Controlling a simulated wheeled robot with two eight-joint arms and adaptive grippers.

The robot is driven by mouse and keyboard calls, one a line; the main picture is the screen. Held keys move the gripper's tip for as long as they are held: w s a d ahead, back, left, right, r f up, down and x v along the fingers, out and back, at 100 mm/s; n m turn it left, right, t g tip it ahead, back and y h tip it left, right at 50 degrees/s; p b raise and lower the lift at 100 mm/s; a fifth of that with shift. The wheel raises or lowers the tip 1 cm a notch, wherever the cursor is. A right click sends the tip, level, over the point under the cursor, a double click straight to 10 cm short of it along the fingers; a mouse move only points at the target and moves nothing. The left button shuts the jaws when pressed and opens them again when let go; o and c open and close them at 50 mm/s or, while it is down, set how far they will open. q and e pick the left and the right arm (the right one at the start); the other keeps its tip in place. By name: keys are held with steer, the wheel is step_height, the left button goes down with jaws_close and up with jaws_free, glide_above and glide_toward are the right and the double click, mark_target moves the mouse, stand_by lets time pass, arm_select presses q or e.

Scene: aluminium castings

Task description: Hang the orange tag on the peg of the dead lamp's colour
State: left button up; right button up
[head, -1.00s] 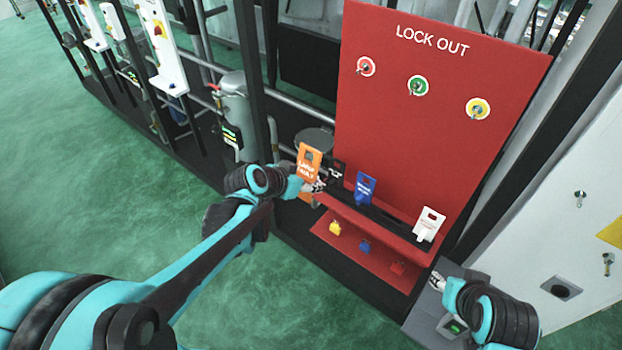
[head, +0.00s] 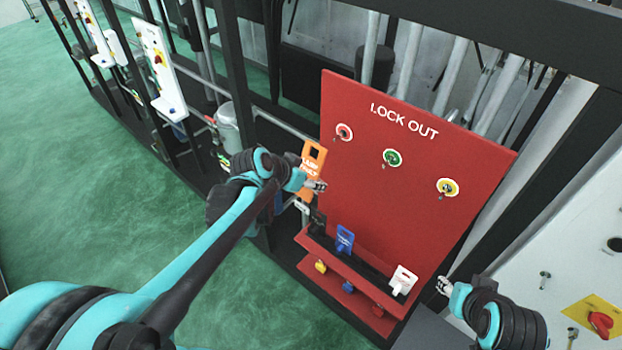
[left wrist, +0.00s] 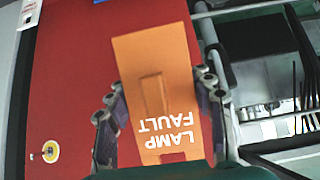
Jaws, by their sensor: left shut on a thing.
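The orange tag (head: 313,158), marked LAMP FAULT, is held upright at the left edge of the red LOCK OUT board (head: 420,175). My left gripper (head: 316,185) is shut on it; the tag also fills the middle of the left wrist view (left wrist: 156,90), between the fingers (left wrist: 160,105). The tag is left of and below the red-ringed peg. My right gripper (head: 443,286) is low at the right; its opening is unclear. I cannot identify the dead lamp.
A blue tag (head: 345,239) and a white tag (head: 403,280) stand on the board's lower ledge. Yellow, blue and red padlocks hang below. Black frame posts flank the board. A red switch (head: 600,323) on a yellow plate is at the far right.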

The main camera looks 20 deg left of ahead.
arm_select(q)
steer(key=shift+w+d+f+b, duration=0.3)
steer(key=shift+w+d+b, duration=0.2)
steer(key=shift+w, duration=0.95)
steer(key=shift+w+d+f+b, duration=0.4)
steer(key=shift+w+d, duration=0.15)
steer(key=shift+w, duration=0.95)
steer(key=shift+w+d+f+b, duration=0.25)
steer(key=shift+w+d+b, duration=0.25)
steer(key=shift+w, duration=0.95)
steer(key=shift+d, duration=0.1)
steer(key=o, duration=1.3)
steer(key=shift+o, duration=0.2)
